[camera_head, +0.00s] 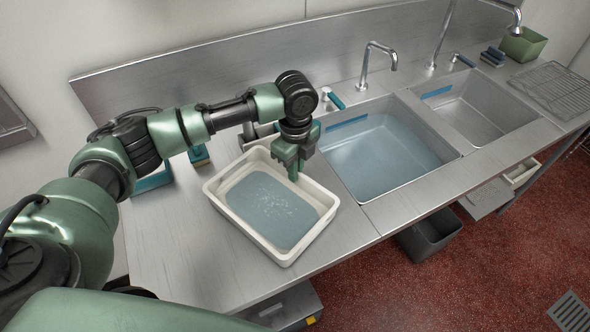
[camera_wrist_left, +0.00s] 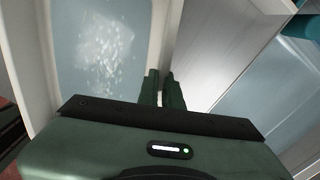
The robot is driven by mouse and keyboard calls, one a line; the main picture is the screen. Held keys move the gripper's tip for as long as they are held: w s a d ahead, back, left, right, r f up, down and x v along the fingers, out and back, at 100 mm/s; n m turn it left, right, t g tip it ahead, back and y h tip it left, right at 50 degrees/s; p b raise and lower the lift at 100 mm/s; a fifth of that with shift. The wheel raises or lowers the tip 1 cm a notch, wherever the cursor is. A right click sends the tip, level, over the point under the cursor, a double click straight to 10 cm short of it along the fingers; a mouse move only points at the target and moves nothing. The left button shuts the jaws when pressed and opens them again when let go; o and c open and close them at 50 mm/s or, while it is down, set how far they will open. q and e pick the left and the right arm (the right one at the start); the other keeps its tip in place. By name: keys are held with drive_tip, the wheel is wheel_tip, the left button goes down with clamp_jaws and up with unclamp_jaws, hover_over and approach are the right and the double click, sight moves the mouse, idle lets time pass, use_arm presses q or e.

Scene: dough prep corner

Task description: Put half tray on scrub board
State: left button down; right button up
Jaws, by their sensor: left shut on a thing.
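The half tray looks to be the white rectangular tray (camera_head: 312,241) on the steel counter left of the sinks, with grey-blue liquid and pale froth inside. My left gripper (camera_head: 294,172) points down at its far right rim and is shut on that rim. In the left wrist view, the gripper's fingers (camera_wrist_left: 163,78) close on the tray's pale rim (camera_wrist_left: 160,38), with the liquid to the left. The tray appears level; I cannot tell whether it touches the counter. I cannot tell which surface is the scrub board. My right gripper is not in view.
A large sink (camera_head: 385,160) with bluish water lies right of the tray, and a smaller sink (camera_head: 480,118) beyond it. A tap (camera_head: 376,62) stands behind. A blue tray (camera_head: 152,181) is partly behind my arm. A wire rack (camera_head: 555,88) lies far right. The counter's front left (camera_head: 175,245) is clear.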

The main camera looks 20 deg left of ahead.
use_arm(q)
drive_tip(key=shift+f, duration=0.4)
drive_tip(key=c, duration=1.6)
unclamp_jaws()
drive_tip(key=shift+f, duration=0.1)
wheel_tip(320, 180, up, 11)
drive_tip(key=b, duration=0.2)
drive_tip(key=shift+w+f+b, duration=0.1)
drive_tip(key=shift+b, duration=0.2)
drive_tip(key=shift+r, duration=0.75)
